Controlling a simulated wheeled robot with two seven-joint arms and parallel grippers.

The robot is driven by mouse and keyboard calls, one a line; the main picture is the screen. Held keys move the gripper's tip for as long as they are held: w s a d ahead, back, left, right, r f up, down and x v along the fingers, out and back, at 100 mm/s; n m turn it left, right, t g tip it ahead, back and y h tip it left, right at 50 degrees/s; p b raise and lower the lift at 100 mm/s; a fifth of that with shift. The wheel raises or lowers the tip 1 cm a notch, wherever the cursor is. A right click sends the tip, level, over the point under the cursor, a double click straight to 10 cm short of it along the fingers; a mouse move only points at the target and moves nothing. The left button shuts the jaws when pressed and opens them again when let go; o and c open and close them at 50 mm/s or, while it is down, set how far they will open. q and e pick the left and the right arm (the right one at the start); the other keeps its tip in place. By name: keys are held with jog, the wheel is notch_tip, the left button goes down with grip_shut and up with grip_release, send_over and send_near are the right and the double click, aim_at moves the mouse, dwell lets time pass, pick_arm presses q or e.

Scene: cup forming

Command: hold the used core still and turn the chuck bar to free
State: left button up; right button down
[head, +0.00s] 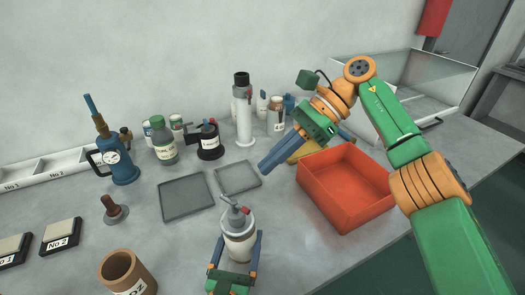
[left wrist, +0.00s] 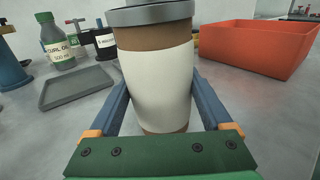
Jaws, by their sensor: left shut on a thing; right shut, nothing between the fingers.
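The used core (head: 240,247), a brown cylinder with a broad white wrap, stands upright at the front middle of the bench. My left gripper (head: 237,240) is shut around the core, one finger on each side. In the left wrist view the core (left wrist: 160,85) fills the middle between the blue fingers, under the grey chuck rim (left wrist: 150,14). My right gripper (head: 268,166) is shut and empty, up and right of the chuck, apart from it.
An orange bin (head: 345,217) stands to the right. Two grey trays (head: 187,213) (head: 238,191) lie behind the core. A brown No 2 cup (head: 127,273) and a plunger-like tool (head: 114,210) stand left.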

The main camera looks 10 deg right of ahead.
pick_arm(q)
jog(key=o, duration=1.2)
jog(key=shift+o, duration=0.2)
jog(key=shift+w, duration=0.1)
